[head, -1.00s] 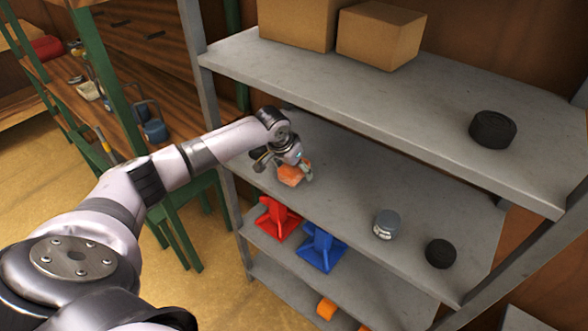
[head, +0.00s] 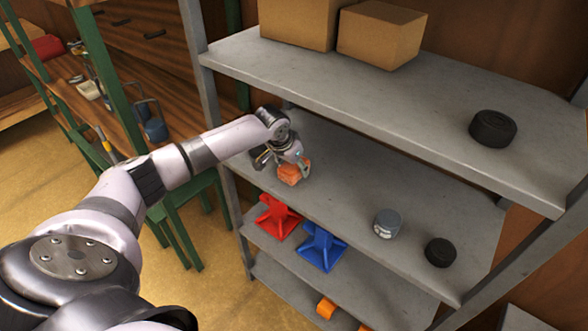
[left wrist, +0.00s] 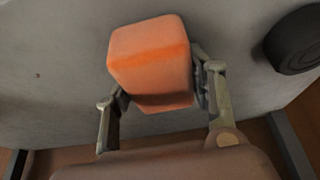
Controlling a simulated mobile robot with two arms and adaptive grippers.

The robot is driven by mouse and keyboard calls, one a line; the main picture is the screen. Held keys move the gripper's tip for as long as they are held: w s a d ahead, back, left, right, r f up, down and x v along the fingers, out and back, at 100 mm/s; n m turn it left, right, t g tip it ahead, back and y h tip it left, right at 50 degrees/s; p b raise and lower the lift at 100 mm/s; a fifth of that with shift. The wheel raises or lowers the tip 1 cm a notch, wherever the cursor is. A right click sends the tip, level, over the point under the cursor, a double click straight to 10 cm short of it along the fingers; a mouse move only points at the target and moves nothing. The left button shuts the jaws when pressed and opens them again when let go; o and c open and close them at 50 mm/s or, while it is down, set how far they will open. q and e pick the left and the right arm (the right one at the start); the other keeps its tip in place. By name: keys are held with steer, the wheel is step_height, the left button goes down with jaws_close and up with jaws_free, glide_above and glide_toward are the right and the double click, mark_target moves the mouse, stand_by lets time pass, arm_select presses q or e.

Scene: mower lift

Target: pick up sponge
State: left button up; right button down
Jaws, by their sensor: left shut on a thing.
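The orange sponge (head: 291,173) is a small block at the left part of the middle shelf (head: 345,183). My left gripper (head: 293,171) has a finger on either side of it and is shut on it. In the left wrist view the sponge (left wrist: 150,62) sits between the two fingers of the gripper (left wrist: 158,92), over the grey shelf surface. I cannot tell whether it touches the shelf. My right gripper is in neither view.
A grey jar (head: 387,223) and a black disc (head: 440,252) stand to the right. Red (head: 276,217) and blue stands (head: 321,246) sit below.

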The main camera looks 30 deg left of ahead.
arm_select(q)
steer(key=shift+s+d+f, duration=0.2)
steer(key=shift+d+f, duration=0.05)
steer(key=shift+f, duration=0.05)
steer(key=shift+c, duration=0.2)
steer(key=shift+r+b, duration=0.1)
steer(key=shift+b, duration=0.25)
steer(key=r, duration=0.1)
steer(key=r+b, duration=0.1)
steer(key=r, duration=0.1)
steer(key=shift+w+r, duration=0.2)
steer(key=shift+w, duration=0.1)
steer(key=s+a+b, duration=0.1)
steer(key=s+b, duration=0.3)
steer(key=s, duration=1.4)
steer(key=shift+a+r, duration=0.3)
steer(key=shift+r, duration=0.05)
